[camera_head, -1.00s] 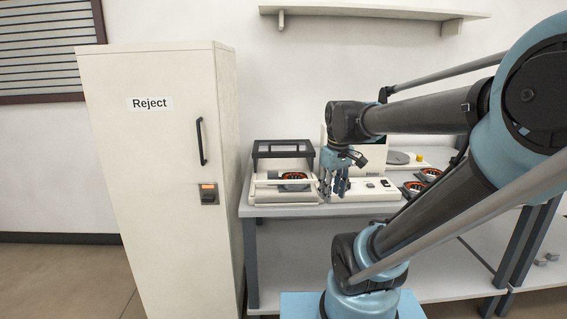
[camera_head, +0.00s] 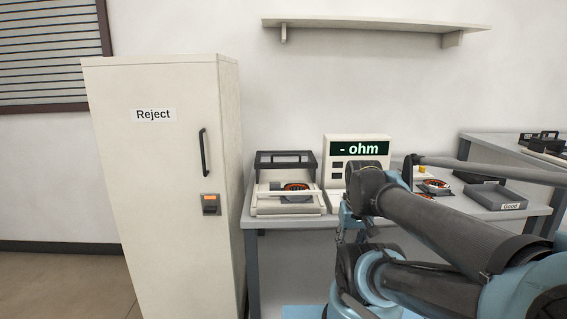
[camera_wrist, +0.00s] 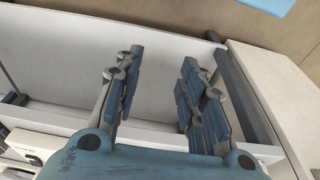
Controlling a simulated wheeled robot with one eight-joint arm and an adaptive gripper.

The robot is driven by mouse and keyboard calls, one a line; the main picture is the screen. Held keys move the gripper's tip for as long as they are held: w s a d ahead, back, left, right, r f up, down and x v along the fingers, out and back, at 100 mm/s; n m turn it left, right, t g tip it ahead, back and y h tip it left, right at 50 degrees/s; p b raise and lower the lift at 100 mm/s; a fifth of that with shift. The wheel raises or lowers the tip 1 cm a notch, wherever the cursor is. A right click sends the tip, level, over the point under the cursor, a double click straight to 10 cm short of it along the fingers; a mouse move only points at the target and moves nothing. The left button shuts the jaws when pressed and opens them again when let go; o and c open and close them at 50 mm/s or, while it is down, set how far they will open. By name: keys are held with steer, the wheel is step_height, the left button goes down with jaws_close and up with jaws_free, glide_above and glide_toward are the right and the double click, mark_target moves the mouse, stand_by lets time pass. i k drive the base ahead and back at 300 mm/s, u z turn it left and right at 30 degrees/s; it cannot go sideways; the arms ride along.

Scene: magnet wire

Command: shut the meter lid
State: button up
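The meter's lid (camera_head: 286,158), a dark frame with a clear pane, stands raised at the back of the pale test fixture (camera_head: 284,209). An orange-and-black coil (camera_head: 297,187) sits in the fixture, partly behind a pale bar. The meter display (camera_head: 357,150) beside it reads "- ohm". My gripper (camera_head: 347,232) is at the table's front edge, right of the fixture and apart from the lid, partly hidden by my arm. In the wrist view my gripper (camera_wrist: 160,68) has its fingers spread with nothing between them. The lid is not clear in the wrist view.
A tall Reject cabinet (camera_head: 160,190) stands close on the left. A wall shelf (camera_head: 370,27) hangs above. A grey Good tray (camera_head: 495,195) and another coil (camera_head: 436,186) are on the right of the table (camera_head: 285,221). The space above the fixture is clear.

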mark_target(311, 164)
steer(key=k, duration=0.5)
steer(key=u, duration=1.05)
steer(key=i, duration=0.75)
steer(key=z, duration=0.95)
